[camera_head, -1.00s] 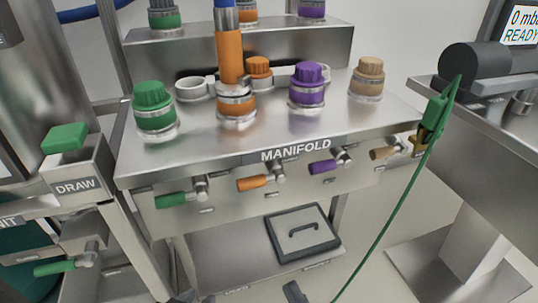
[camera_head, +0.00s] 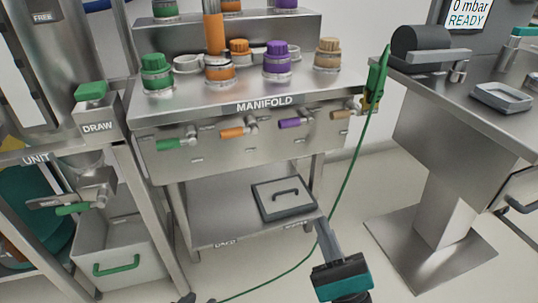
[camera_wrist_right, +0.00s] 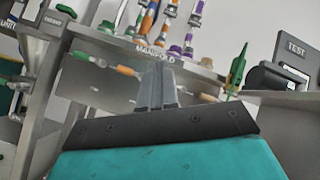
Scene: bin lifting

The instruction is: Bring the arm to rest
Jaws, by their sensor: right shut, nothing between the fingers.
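My right gripper (camera_head: 322,225) is at the lower middle of the head view, in front of the manifold cart. Its grey fingers are together with nothing between them, and its teal and black body is below them. In the right wrist view the shut fingers (camera_wrist_right: 158,70) point up toward the manifold (camera_wrist_right: 154,52), apart from any handle as far as I can tell. My left gripper is not in view.
The manifold (camera_head: 240,120) has coloured valve handles along its front. A grey lid with a handle (camera_head: 284,198) lies on its lower shelf. A green cable (camera_head: 352,165) hangs from its right end to the floor. A test bench (camera_head: 450,110) stands right, with open floor between.

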